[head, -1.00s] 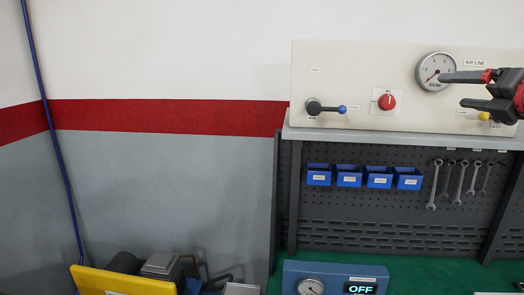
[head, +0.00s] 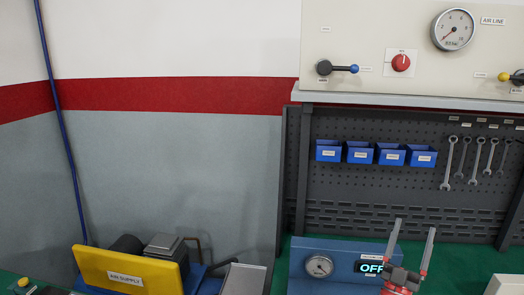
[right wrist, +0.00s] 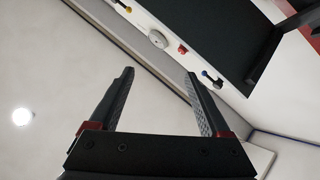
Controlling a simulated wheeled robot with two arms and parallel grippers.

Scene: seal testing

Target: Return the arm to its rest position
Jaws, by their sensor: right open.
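My right gripper (head: 410,246) is at the lower right of the head view, with its two fingers pointing up and spread apart. It is open and empty, in front of the blue test box (head: 335,262) with a gauge and an "OFF" display, and covers part of that box's right side. The right wrist view also shows the open gripper (right wrist: 158,88) with nothing between its fingers. My left gripper is not in view.
A panel (head: 385,30) carries a gauge (head: 453,30), a red knob (head: 401,63) and levers. Blue bins (head: 360,152) and wrenches (head: 482,158) hang on the pegboard below. A yellow-fronted air supply (head: 130,272) stands at lower left.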

